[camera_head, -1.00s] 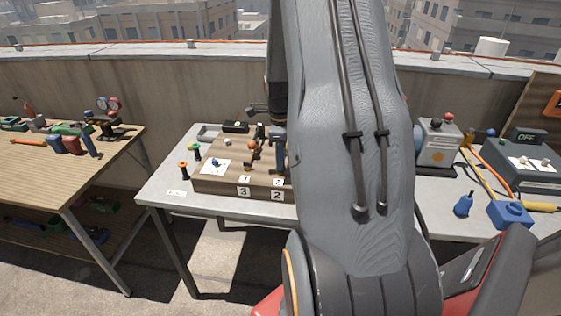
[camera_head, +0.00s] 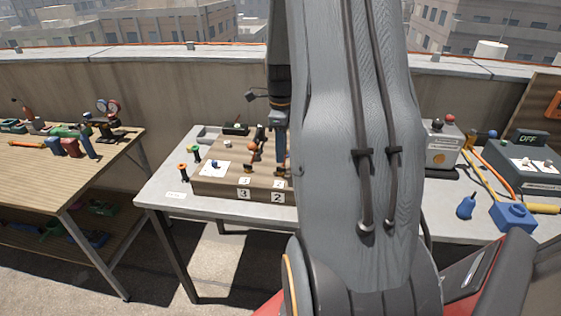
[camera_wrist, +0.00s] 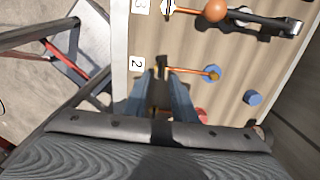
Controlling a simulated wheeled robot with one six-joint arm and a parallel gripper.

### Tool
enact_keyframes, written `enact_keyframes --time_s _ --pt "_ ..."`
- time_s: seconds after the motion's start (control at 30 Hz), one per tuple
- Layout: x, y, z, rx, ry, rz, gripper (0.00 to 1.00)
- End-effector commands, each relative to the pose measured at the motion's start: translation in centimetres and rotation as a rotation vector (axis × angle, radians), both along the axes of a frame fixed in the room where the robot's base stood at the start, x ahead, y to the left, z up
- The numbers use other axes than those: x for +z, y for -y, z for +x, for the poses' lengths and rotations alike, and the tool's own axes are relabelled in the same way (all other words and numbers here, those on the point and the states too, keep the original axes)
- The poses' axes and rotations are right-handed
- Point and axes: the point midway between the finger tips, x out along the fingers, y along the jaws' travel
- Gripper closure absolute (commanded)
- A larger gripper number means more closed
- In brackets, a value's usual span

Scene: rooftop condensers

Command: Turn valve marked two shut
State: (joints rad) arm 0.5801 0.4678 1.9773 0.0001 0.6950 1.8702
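The wooden valve box (camera_head: 215,184) stands on the grey table, with white number cards on its top and front. In the wrist view, the card marked 2 (camera_wrist: 137,65) lies at the board's edge. Beside it is an orange lever with a blue end (camera_wrist: 212,73) and a dark upright piece (camera_wrist: 162,64). My gripper (camera_wrist: 161,76) points down over this spot, its two blue-grey fingers apart with the dark piece seen between their tips. I cannot tell whether they touch it. In the head view my gripper (camera_head: 281,160) is partly covered by my arm, which hides the box's right side.
Another valve with an orange ball (camera_wrist: 215,10) and a black lever (camera_wrist: 270,22) is close by, near the card marked 3. A blue knob (camera_wrist: 253,97) is on the other side. A grey OFF box (camera_head: 524,160) and a blue block (camera_head: 513,215) stand right.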

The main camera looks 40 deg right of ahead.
Motion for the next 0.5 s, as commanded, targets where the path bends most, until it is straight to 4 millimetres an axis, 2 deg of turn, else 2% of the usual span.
enact_keyframes --time_s 0.2,0.5 --pt "2.5 0.0 0.0 0.000 0.001 -0.001 0.76" --pt "3.1 0.0 0.0 0.000 -0.001 0.001 0.76"
